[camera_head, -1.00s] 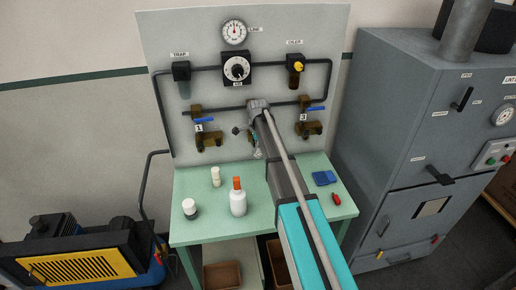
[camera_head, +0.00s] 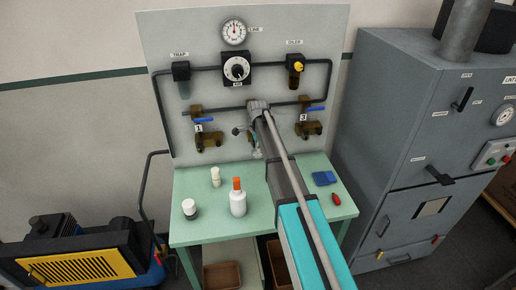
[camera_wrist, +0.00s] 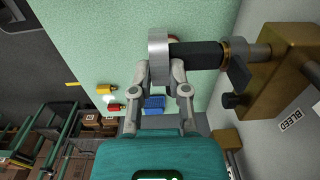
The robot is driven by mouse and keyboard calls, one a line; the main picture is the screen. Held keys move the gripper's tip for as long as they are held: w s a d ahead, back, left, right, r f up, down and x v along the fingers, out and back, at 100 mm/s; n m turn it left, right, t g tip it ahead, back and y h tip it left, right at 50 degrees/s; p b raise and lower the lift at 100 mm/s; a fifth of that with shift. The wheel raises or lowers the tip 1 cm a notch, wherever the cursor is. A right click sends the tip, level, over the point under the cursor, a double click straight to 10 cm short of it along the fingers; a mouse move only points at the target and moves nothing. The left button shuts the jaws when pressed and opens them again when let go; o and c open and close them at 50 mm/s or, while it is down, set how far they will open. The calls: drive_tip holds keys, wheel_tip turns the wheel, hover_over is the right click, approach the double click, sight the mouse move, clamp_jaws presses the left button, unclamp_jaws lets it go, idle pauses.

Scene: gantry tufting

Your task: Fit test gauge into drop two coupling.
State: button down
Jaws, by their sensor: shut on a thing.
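My gripper (camera_wrist: 170,78) is shut on the test gauge (camera_wrist: 158,55), whose round silver case shows edge-on in the wrist view. A black cylindrical part (camera_wrist: 195,56) extends from the case to the right, toward a brass ring (camera_wrist: 227,53) and a grey stem on the brass drop two block (camera_wrist: 285,55). The parts look in line and appear to meet at the ring; I cannot tell how deep any fit is. In the head view my arm hides most of drop two between drops 1 (camera_head: 207,141) and 3 (camera_head: 309,128).
A small black lever (camera_wrist: 238,76) sits close beside the stem. The green table (camera_head: 200,223) below holds an orange-capped bottle (camera_head: 238,200), two small containers, a blue item (camera_head: 324,178) and a red item (camera_head: 336,199). A grey cabinet (camera_head: 420,150) stands right.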

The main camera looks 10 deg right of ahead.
idle(0.3)
drive_tip(key=c, duration=0.5)
unclamp_jaws()
drive_tip(key=shift+c, duration=0.2)
